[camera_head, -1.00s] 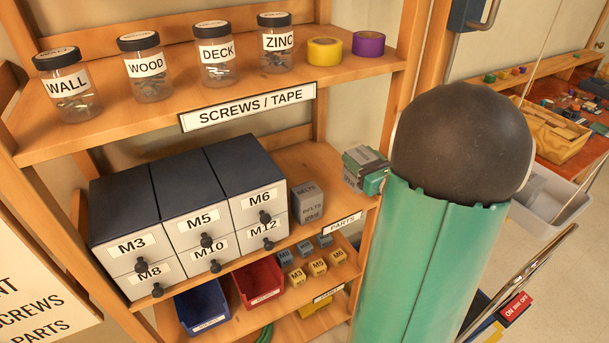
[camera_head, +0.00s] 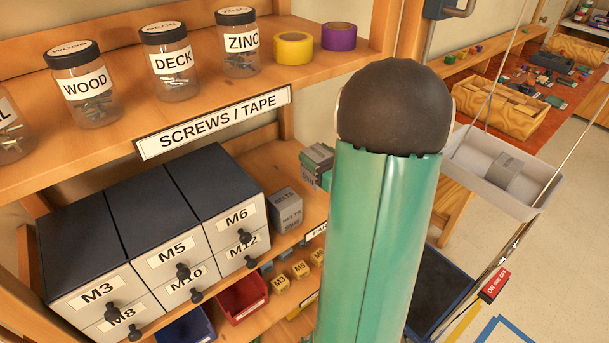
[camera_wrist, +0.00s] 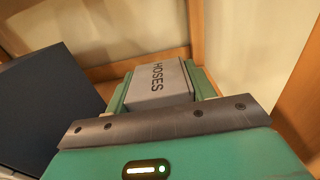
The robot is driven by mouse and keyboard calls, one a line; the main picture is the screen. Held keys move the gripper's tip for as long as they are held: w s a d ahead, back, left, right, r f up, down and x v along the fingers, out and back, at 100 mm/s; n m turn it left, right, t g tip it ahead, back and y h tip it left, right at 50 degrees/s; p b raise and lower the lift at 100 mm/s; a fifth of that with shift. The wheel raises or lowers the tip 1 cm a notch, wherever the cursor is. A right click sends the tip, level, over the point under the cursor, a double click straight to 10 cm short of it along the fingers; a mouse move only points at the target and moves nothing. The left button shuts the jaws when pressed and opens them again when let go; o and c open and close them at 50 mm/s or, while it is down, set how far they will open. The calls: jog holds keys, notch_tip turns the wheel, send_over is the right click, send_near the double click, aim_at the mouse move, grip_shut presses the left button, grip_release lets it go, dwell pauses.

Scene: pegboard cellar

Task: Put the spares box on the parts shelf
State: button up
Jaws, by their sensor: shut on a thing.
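My gripper (camera_head: 318,165) is shut on a grey box at the right end of the middle shelf. The held box (camera_wrist: 158,82) shows "HOSES" on its top in the wrist view, with a green finger at each side. No "SPARES" lettering is readable anywhere. The parts shelf (camera_head: 270,160) is the middle board; its "PARTS" sign (camera_head: 319,233) is mostly hidden by my arm. I cannot tell whether the held box touches the board. Another grey box (camera_head: 507,172) lies in a pale tray (camera_head: 470,160) at the right; its label is unreadable.
A grey "BELTS" box (camera_head: 287,208) stands close left of my gripper. A drawer cabinet (camera_head: 150,230) fills the shelf's left. Jars (camera_head: 172,65) and tape rolls (camera_head: 293,48) stand on the board above. A wooden upright (camera_head: 384,35) bounds the shelf at right.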

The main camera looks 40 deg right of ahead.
jog(key=shift+s+f, duration=0.2)
jog(key=shift+f, duration=2.9)
jog(key=shift+f, duration=0.1)
jog(key=o, duration=1.1)
jog(key=shift+c, duration=0.2)
jog(key=shift+s, duration=0.1)
jog(key=s+a, duration=0.1)
jog(key=s, duration=1)
jog(key=shift+s+a, duration=0.2)
jog(key=shift+s, duration=0.1)
